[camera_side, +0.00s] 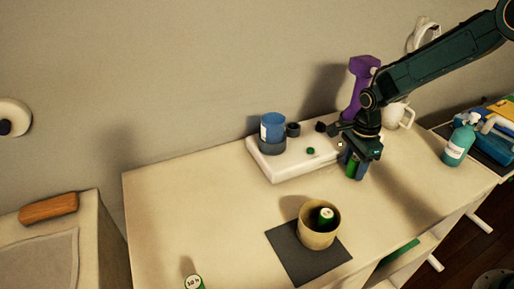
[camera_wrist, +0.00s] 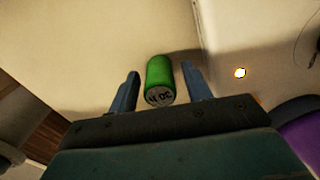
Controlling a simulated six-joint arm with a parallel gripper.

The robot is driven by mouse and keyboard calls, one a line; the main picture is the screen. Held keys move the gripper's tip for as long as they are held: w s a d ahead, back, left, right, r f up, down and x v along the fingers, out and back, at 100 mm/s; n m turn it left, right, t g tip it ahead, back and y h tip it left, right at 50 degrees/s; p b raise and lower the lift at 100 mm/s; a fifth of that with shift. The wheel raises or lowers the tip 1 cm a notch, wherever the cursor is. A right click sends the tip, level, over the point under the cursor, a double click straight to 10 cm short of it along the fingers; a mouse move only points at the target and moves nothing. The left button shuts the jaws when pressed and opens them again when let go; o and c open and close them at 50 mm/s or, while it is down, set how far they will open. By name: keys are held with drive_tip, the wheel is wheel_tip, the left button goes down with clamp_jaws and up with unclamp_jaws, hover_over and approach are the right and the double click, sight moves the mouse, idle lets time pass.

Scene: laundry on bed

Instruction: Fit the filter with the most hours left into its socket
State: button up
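My gripper (camera_wrist: 167,90) is open, with its blue fingers on either side of a green filter (camera_wrist: 159,78). A gap shows between the filter and each finger. The dark end cap of this filter bears a mark, upside down, perhaps "50 h". In the side view the same filter (camera_side: 352,166) is partly hidden by my gripper, right of the white base unit (camera_side: 277,172). A second green filter (camera_side: 326,215) with a pale top stands in a tan pot. A third filter (camera_side: 193,283) at the front edge has a pale top, perhaps reading "10 h".
The white unit carries a blue container (camera_side: 272,128), dark round parts (camera_side: 293,129), a green disc (camera_side: 310,151) and a small lit lamp (camera_wrist: 240,73). The tan pot (camera_side: 317,238) stands on a dark mat (camera_side: 290,259). A purple object (camera_side: 359,85) stands behind my gripper. The table's left is clear.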

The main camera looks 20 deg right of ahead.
drive_tip(key=c, duration=0.9)
drive_tip(key=shift+r, duration=0.15)
wheel_tip(320, 180, up, 20)
drive_tip(key=shift+f, duration=0.15)
idle(0.6)
drive_tip(key=n, duration=0.9)
hover_over(356, 157)
wheel_tip(356, 157, down, 7)
drive_tip(key=f+n, duration=0.2)
drive_tip(key=n, duration=0.1)
drive_tip(key=f+n, duration=0.2)
drive_tip(key=shift+s+d+f+n, duration=0.1)
drive_tip(key=shift+s+d+n, duration=0.1)
drive_tip(key=shift+n, duration=0.2)
drive_tip(key=f+n, duration=0.2)
drive_tip(key=n, duration=0.1)
drive_tip(key=f+n, duration=0.1)
drive_tip(key=n, duration=0.1)
drive_tip(key=shift+s+d+f, duration=0.1)
drive_tip(key=shift+s+f, duration=0.15)
drive_tip(key=shift+s, duration=0.1)
